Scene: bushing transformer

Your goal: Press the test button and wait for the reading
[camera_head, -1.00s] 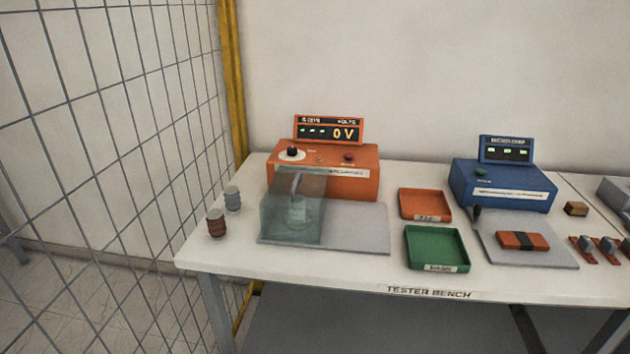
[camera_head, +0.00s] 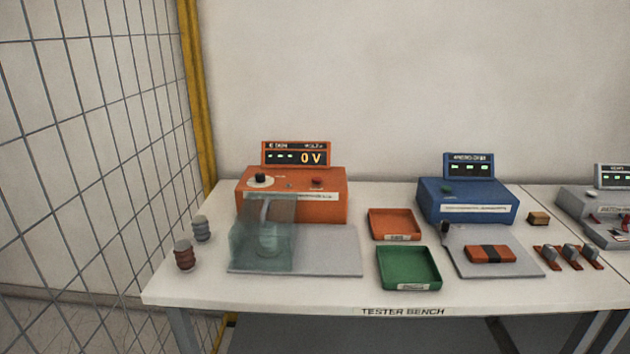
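The orange tester (camera_head: 292,196) stands at the back left of the bench. Its display (camera_head: 297,155) shows dashes and "0 V". On its top are a black knob on a white dial (camera_head: 260,179) and a red button (camera_head: 316,182). A clear, greenish cover (camera_head: 262,238) stands in front of it on a grey plate (camera_head: 330,258), with a pale part dimly visible inside. The blue tester (camera_head: 467,201) stands to the right, with a green button (camera_head: 446,190) on top and a display (camera_head: 469,167) with green dashes. Neither of my grippers is in view.
An orange tray (camera_head: 394,224) and a green tray (camera_head: 408,267) lie between the testers, both empty. Grey (camera_head: 201,228) and brown (camera_head: 184,255) bushings stand at the bench's left end. A mesh fence (camera_head: 90,140) runs along the left. A grey device (camera_head: 600,203) is at the right.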

